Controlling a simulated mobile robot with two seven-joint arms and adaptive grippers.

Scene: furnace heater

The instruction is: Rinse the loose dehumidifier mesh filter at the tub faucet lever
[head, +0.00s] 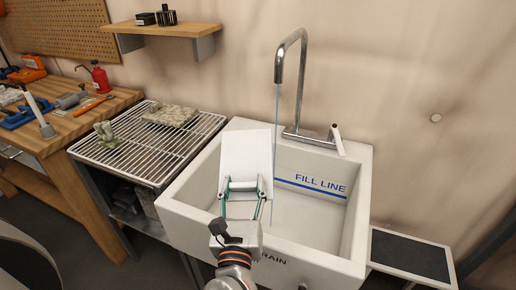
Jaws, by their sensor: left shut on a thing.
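The mesh filter (245,152) looks like a flat white panel. My left gripper (243,186) is shut on its lower edge and holds it tilted up over the left part of the white tub (184,200). The faucet (290,62) arches over the tub, and a thin stream of water (276,130) falls from its spout. The stream runs just beside the filter's right edge; I cannot tell if they touch. The faucet lever (337,140) stands tilted at the right of the faucet base. My right gripper is not in view.
A wire drying rack (150,155) with a sponge-like block (170,115) and a crumpled green cloth (106,133) stands left of the tub. A wooden workbench (70,130) with tools is farther left. A dark-topped side shelf (410,258) is at the right. The tub's right part is clear.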

